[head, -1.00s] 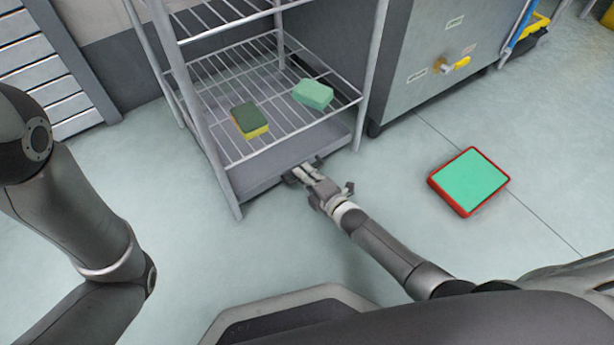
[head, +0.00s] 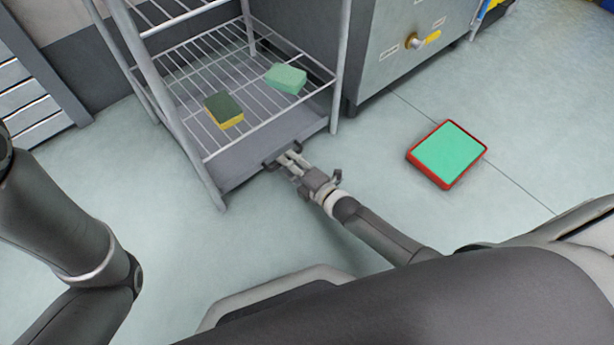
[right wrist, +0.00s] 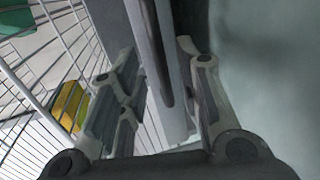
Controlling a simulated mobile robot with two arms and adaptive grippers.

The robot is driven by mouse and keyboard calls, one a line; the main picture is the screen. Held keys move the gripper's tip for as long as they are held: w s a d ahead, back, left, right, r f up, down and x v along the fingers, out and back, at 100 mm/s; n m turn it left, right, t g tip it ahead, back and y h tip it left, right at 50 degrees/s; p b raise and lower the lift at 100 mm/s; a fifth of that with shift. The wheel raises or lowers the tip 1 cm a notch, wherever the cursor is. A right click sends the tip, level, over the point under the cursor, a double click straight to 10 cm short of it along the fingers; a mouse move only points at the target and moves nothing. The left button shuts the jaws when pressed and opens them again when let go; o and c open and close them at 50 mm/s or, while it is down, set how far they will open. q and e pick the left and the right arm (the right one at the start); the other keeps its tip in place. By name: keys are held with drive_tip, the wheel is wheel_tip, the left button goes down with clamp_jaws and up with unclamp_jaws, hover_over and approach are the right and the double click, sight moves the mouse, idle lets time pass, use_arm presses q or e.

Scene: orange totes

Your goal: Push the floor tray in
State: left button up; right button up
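The floor tray (head: 240,170) is a flat grey tray at the bottom of the wire rack, its front edge near the rack's front legs. It has a dark handle (head: 271,163) on its front. My right gripper (head: 286,157) is at this handle. In the right wrist view, its two fingers (right wrist: 160,100) stand apart, with the grey tray front and dark handle bar showing between and beyond them. I cannot tell whether they touch the handle. My left arm shows at the left edge of the head view, but its gripper is out of frame.
The wire rack (head: 178,102) holds a green-and-yellow sponge (head: 224,110) and a light green sponge (head: 286,78) on the shelf above the tray. A grey cabinet (head: 400,45) stands right of it. A red-rimmed green pad (head: 447,154) lies on the floor at right.

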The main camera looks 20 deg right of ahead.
drive_tip(key=v, duration=0.8)
drive_tip(key=shift+s, duration=0.4)
drive_tip(key=shift+d, duration=0.15)
